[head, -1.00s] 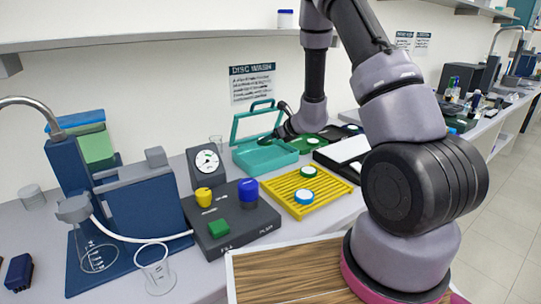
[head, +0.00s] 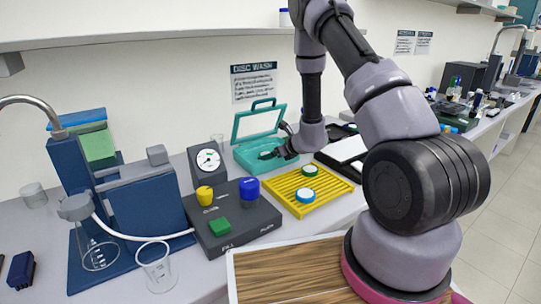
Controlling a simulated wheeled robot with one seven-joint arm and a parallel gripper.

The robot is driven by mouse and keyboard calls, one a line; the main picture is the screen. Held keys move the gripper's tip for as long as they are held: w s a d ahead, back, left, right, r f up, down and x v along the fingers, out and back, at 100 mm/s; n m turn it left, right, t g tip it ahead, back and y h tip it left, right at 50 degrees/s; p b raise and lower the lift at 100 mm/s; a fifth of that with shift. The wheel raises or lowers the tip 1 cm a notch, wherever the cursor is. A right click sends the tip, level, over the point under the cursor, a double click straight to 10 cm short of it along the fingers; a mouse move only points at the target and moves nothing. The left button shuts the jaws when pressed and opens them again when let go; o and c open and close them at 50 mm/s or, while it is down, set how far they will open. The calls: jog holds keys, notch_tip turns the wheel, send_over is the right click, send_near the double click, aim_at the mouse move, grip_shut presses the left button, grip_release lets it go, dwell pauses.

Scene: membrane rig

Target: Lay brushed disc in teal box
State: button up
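The teal box (head: 247,158) stands on the bench near the wall with its lid (head: 256,122) raised. My gripper (head: 272,154) is low at the box's right side, with its fingertips over or inside the box. A small dark shape is at the fingertips; I cannot tell whether it is a disc or part of the fingers. I cannot tell whether the gripper is open or shut. A white disc with a green rim (head: 309,170) and one with a blue rim (head: 305,195) lie on the yellow rack (head: 330,188). I cannot make out which disc is the brushed one.
A dial gauge (head: 208,161) stands left of the box. A dark control block (head: 235,228) with yellow, blue and green knobs is in front. A beaker (head: 156,266) and a blue rig with a flask (head: 98,252) stand at left. A white panel (head: 343,149) lies right of my forearm.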

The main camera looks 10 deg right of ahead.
jog(key=shift+r, duration=0.25)
jog(key=v, duration=1.2)
jog(key=s+a+r+n+g+y, duration=0.1)
jog(key=s+a+r+n, duration=0.25)
jog(key=r, duration=0.35)
jog(key=s+a+r+n+g+y, duration=0.25)
jog(key=s+r+n, duration=0.2)
jog(key=r, duration=0.25)
jog(key=s+a+r+n+g+y, duration=0.1)
jog(key=s+a+r+n, duration=0.2)
jog(key=r+n, duration=0.3)
jog(key=s+d+r+n+h, duration=0.3)
jog(key=s+r, duration=0.1)
jog(key=s, duration=0.1)
jog(key=s+d+r+n+t+h, duration=0.1)
jog(key=s+d+r+n+h, duration=0.1)
jog(key=s+d+r+n, duration=0.1)
jog(key=s+d+r+n+t+h, duration=0.1)
jog(key=s+d+r+n+h, duration=0.2)
jog(key=s+r+n, duration=0.2)
jog(key=shift+s+d+t+h, duration=0.1)
jog(key=shift+s+t+h, duration=0.2)
jog(key=shift+s, duration=0.95)
